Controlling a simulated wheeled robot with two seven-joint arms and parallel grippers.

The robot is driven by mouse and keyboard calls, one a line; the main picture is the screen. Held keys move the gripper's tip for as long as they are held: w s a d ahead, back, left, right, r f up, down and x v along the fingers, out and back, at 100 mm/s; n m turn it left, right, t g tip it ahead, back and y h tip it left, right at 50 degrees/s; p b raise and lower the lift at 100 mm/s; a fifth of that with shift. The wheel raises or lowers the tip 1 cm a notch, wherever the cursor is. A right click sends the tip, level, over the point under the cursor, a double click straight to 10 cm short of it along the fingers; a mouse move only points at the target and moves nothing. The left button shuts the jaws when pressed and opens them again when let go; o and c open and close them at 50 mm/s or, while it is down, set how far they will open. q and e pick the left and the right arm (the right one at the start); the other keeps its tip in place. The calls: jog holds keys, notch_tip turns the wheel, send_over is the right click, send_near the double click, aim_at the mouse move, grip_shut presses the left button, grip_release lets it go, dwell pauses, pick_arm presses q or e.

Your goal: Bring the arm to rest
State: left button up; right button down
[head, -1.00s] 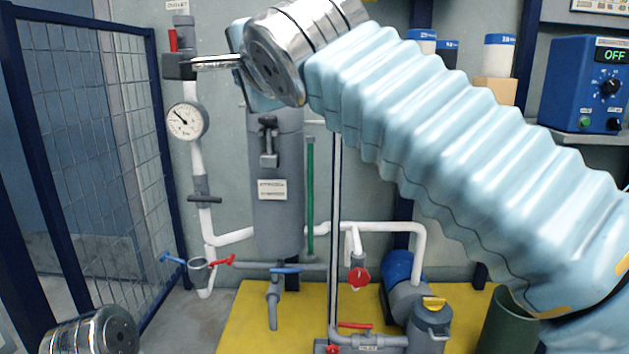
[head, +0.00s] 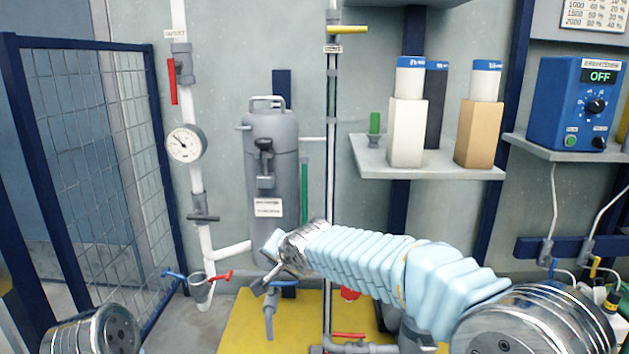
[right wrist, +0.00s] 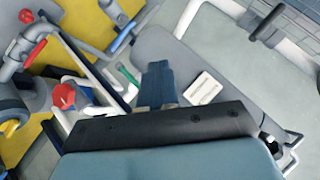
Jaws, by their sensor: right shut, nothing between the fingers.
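My right arm comes in from the lower right of the head view in a pale blue ribbed sleeve. My right gripper (head: 262,286) is at its left end, low in front of the grey filter vessel (head: 273,190). The gripper is shut and empty. In the right wrist view its dark blue fingers (right wrist: 157,84) are together, with the vessel's labelled side behind them. Only a metal part of my left arm shows in the head view's bottom left corner; its gripper is out of view.
A pressure gauge (head: 186,143) and white pipes line the wall at left, beside a mesh fence (head: 95,150). A shelf (head: 425,170) holds bottles and boxes. A blue control box (head: 570,105) stands at right. Pipes with coloured handles rise over the yellow floor plate (head: 240,320).

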jog(key=s+d+f+n+g+p, duration=0.1)
jog(key=s+d+f+g+p, duration=0.2)
jog(key=f, duration=0.5)
jog(key=s+d+f+h+p, duration=0.1)
jog(key=s+d+f, duration=0.3)
jog(key=f, duration=0.5)
jog(key=s+d+f+n+g+p, duration=0.1)
jog(key=s+d+f+g+p, duration=0.1)
jog(key=d+f, duration=0.5)
pick_arm(q)
notch_tip(320, 180, up, 11)
jog(key=p, duration=0.4)
jog(key=shift+s+d+r, duration=0.15)
jog(key=shift+s+d, duration=0.1)
pick_arm(e)
jog(key=s+d+f+g, duration=0.1)
jog(key=s+d+f, duration=0.2)
jog(key=s, duration=0.8)
jog(key=s+d+f+g, duration=0.2)
jog(key=s+f, duration=0.4)
jog(key=s, duration=0.5)
jog(key=shift+s+d+f+n+g, duration=0.2)
jog(key=shift+d+f+n+g, duration=0.1)
jog(key=shift+d, duration=0.15)
